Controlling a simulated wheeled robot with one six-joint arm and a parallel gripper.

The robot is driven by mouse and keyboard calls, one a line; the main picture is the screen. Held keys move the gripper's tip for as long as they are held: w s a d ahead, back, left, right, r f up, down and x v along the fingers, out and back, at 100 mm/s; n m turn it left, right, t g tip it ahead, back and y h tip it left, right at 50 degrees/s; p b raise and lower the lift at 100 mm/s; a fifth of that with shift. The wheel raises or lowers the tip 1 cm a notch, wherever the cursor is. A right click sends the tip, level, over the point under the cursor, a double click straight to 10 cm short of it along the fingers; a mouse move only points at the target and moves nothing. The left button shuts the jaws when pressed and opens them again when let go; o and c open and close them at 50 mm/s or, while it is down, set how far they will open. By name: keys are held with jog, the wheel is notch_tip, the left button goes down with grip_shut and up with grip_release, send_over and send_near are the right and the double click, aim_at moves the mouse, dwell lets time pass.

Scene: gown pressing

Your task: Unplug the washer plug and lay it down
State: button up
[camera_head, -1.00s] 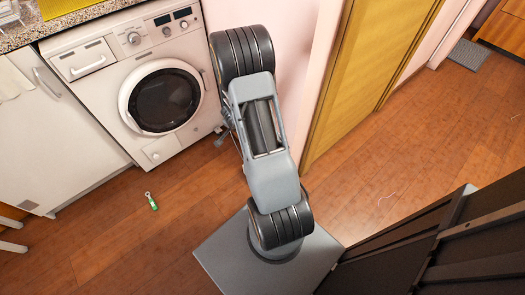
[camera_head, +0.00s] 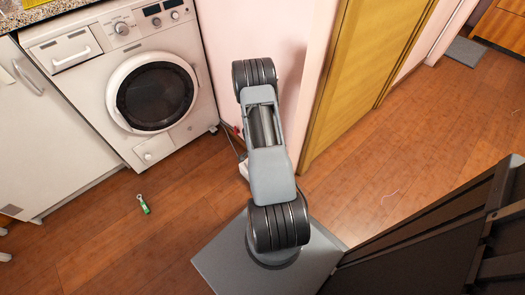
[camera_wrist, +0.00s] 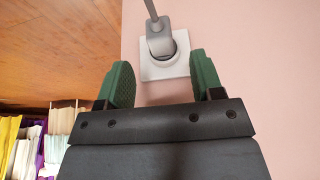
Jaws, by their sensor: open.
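In the wrist view, a grey plug (camera_wrist: 161,38) with a grey cord sits in a white wall socket (camera_wrist: 152,71) on the pink wall. My gripper (camera_wrist: 163,80) is open. Its two green fingers are apart, on either side of the socket's lower part, with the plug beyond the tips and nothing held between them. I cannot tell how far the fingertips are from the wall. In the head view, the white washer (camera_head: 93,47) stands left of my arm. My arm hides the plug and most of the gripper there.
A pink wall (camera_head: 218,55) and a yellow door (camera_head: 360,80) stand beside my arm. A small green object (camera_head: 143,205) lies on the wooden floor (camera_head: 110,250). A dark panel (camera_head: 440,240) is at lower right. Books or papers (camera_wrist: 30,145) show in the wrist view.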

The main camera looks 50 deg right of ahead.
jog(key=shift+b+x, duration=0.9)
jog(key=shift+x, duration=1.35)
jog(key=shift+c, duration=0.3)
jog(key=c, duration=1)
